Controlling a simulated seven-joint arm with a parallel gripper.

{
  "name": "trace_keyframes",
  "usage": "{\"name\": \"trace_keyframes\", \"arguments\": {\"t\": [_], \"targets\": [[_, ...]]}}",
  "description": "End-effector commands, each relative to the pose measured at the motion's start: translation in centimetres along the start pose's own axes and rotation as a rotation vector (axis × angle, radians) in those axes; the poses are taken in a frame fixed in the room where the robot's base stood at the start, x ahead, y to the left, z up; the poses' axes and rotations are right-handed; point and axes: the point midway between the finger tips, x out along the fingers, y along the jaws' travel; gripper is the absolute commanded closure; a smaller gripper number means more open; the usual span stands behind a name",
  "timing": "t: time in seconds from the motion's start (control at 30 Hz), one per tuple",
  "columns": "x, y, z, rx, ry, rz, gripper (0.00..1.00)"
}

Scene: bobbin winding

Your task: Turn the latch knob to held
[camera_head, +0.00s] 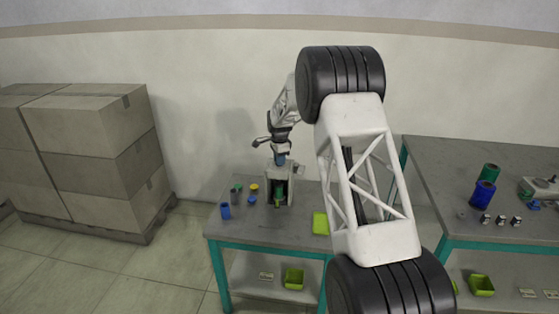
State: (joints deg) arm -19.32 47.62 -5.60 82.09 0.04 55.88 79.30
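My gripper (277,148) is small and far off in the head view, just above a grey winding machine (271,188) on the left table. A small blue part (281,159) shows directly below the gripper, at the top of the machine. I cannot tell whether the gripper touches it, or whether its fingers are open or shut. The latch knob cannot be told apart for sure; the blue part may be it. A green bobbin-like piece (279,199) sits in the dark opening at the machine's front.
My own arm fills the middle right and hides part of the left table (245,236). Blue (225,211) and yellow-topped pieces (254,188) stand left of the machine. A yellow-green bin (320,223) is at its right. A second table (440,165) holds spools and small parts.

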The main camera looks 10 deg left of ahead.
Motion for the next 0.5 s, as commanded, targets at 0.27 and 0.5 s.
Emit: {"name": "trace_keyframes", "arguments": {"t": [0.27, 0.5], "targets": [[-0.01, 0.01, 0.0, -0.001, 0.0, 0.0, 1.0], [-0.06, -0.01, 0.0, -0.031, 0.0, 0.0, 1.0]]}}
